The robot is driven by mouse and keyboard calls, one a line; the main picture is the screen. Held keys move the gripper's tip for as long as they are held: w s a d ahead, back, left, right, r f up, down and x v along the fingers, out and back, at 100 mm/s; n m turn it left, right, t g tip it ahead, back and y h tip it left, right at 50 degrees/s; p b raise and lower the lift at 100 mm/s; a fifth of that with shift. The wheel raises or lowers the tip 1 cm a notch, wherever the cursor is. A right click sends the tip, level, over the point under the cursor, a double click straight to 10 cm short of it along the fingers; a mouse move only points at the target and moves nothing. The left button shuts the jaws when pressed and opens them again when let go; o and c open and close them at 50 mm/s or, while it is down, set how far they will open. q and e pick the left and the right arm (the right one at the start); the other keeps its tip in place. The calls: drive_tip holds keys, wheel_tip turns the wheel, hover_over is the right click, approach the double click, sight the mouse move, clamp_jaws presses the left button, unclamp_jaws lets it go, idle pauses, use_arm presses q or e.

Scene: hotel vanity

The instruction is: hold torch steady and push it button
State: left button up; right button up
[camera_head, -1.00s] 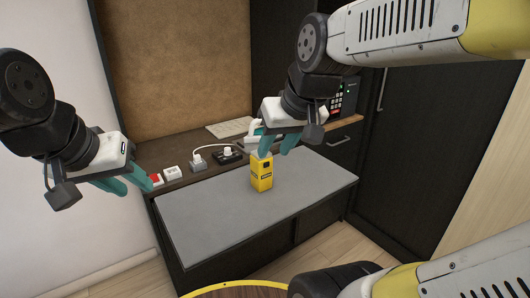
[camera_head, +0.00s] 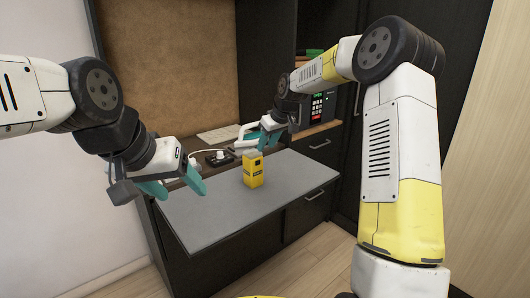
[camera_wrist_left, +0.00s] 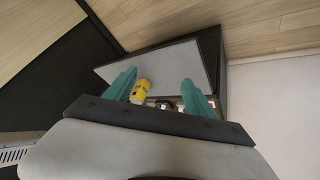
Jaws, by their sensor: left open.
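The torch (camera_head: 253,172) is a yellow, box-shaped body with dark markings and a pale top, upright on the grey desktop (camera_head: 215,210). My left gripper (camera_head: 172,188) is open with teal fingers, to the left of the torch and apart from it. In the left wrist view the torch (camera_wrist_left: 140,90) shows beyond the gap between the left fingers (camera_wrist_left: 158,92), nearer one finger. My right gripper (camera_head: 266,139) is just above and behind the torch in the picture; its fingers overlap, so their opening is unclear. The torch's button cannot be made out.
A black socket block with a white plug (camera_head: 219,158) lies behind the torch. A papery sheet (camera_head: 218,135) lies at the back. A dark device with a red-lit keypad (camera_head: 317,104) stands on a shelf at the right. The front desktop is clear.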

use_arm(q)
drive_tip(key=shift+o, duration=1.3)
drive_tip(key=w+d+n+g+h, duration=0.4)
drive_tip(key=w+d+n+h, duration=0.1)
drive_tip(key=w+d+n, duration=0.1)
drive_tip(key=shift+w+d+f+h, duration=0.3)
drive_tip(key=shift+w+d, duration=0.6)
drive_tip(key=shift+w, duration=0.2)
drive_tip(key=n+t+h, duration=0.7)
drive_tip(key=n, duration=1.1)
hover_over(246, 168)
drive_tip(key=s+a, duration=0.2)
drive_tip(key=s, duration=0.1)
wheel_tip(246, 168, down, 17)
drive_tip(key=shift+w+a+r, duration=0.15)
drive_tip(key=shift+r, duration=0.05)
drive_tip(key=shift+n+t, duration=0.7)
drive_tip(key=f, duration=0.1)
drive_tip(key=w+f, duration=0.1)
drive_tip(key=f, duration=0.1)
drive_tip(key=d+f, duration=0.1)
drive_tip(key=shift+w+f, duration=0.15)
drive_tip(key=shift+f, duration=0.15)
drive_tip(key=shift+w+d+f, duration=0.15)
drive_tip(key=shift+d+f, duration=0.05)
drive_tip(key=x, duration=0.7)
drive_tip(key=shift+w+d+f, duration=0.1)
drive_tip(key=shift+w+d, duration=0.05)
drive_tip(key=shift+w, duration=0.05)
